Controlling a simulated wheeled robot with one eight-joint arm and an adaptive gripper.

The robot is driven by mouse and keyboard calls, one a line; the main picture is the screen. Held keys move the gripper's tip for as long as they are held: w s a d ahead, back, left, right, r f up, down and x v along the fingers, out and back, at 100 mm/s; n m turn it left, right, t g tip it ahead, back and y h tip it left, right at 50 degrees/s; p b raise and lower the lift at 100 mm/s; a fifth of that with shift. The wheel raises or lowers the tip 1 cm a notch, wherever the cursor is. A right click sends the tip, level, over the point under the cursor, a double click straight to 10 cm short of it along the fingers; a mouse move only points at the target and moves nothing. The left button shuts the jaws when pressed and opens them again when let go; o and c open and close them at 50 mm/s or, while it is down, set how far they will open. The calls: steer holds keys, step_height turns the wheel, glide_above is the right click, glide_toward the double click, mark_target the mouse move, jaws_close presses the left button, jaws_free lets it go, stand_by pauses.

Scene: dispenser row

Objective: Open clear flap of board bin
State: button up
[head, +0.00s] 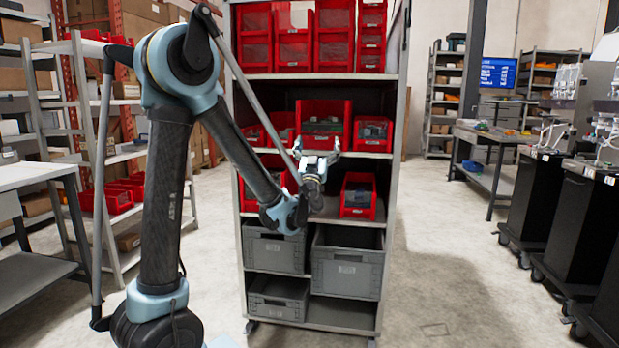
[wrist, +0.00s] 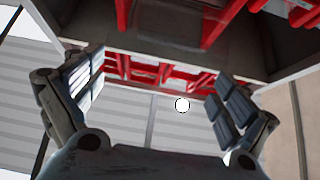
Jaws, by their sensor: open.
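Red bins fill a grey shelf rack. Several on the upper shelves, such as one red bin (head: 335,50), have see-through fronts. A wide red bin (head: 323,140) and a smaller red bin (head: 373,144) stand on the middle shelf, with contents showing. I cannot tell which is the board bin; no label is readable. My gripper (head: 316,150) is open and empty, in front of the middle shelf and overlapping the wide bin's lower edge in the picture. The wrist view looks up past the open fingers (wrist: 160,82) at red bin parts (wrist: 160,68); no contact is visible.
Grey crates (head: 347,264) sit on the rack's lower shelves. Another red bin (head: 358,195) stands lower right of my gripper. A workbench (head: 30,176) is at left, dark cabinets (head: 540,205) at right. The floor (head: 445,260) between rack and cabinets is clear.

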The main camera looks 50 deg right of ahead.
steer(key=v, duration=1.4)
stand_by(1.3)
steer(key=shift+r, duration=0.1)
step_height(320, 180, up, 10)
stand_by(1.2)
steer(key=shift+w, duration=0.15)
stand_by(0.5)
